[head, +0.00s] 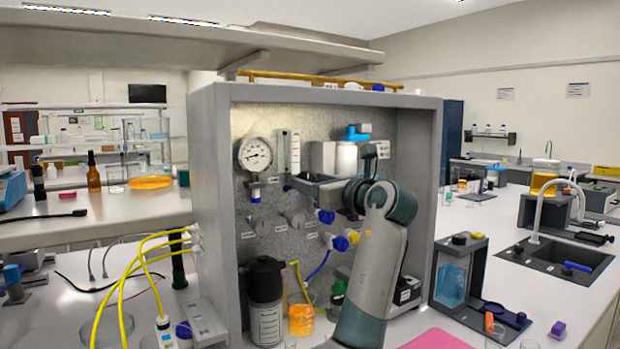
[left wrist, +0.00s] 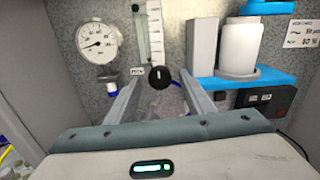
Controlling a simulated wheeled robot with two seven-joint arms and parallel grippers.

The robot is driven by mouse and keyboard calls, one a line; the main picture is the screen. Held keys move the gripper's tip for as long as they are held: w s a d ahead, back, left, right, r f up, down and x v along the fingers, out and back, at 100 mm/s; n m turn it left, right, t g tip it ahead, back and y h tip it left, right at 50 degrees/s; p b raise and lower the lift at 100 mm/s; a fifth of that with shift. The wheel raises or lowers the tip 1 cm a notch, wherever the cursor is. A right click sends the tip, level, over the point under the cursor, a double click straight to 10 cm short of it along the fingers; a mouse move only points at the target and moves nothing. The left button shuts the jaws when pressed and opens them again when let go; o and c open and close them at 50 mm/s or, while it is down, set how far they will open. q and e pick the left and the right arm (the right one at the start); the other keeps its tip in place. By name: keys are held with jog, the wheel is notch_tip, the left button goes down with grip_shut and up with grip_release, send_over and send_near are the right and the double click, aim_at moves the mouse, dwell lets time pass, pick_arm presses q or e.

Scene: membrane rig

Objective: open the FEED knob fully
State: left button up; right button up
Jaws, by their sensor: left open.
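A round black knob (left wrist: 160,77) with a white mark sits on the panel below the clear flow tube (left wrist: 156,35) in the left wrist view. A small label beside it is too blurred to read, so I cannot confirm that it is the FEED knob. My left gripper (left wrist: 161,88) is open, with one finger on either side of the knob's lower part in the picture. I cannot tell whether the fingers touch it. In the head view, my left gripper (head: 303,184) is at the panel below the gauge and flow tube, partly hidden by my arm. My right gripper is not in view.
A pressure gauge (head: 255,153) is left of the flow tube. Grey knobs (head: 258,226) and blue knobs (head: 340,243) sit lower on the panel. A black-topped bottle (head: 265,300) and orange beaker (head: 301,318) stand below. The grey cabinet wall (head: 212,200) bounds the left side.

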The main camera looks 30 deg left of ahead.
pick_arm(q)
jog(key=shift+w+a, duration=0.35)
jog(key=shift+a, duration=0.25)
jog(key=shift+c, duration=0.2)
jog(key=c, duration=1)
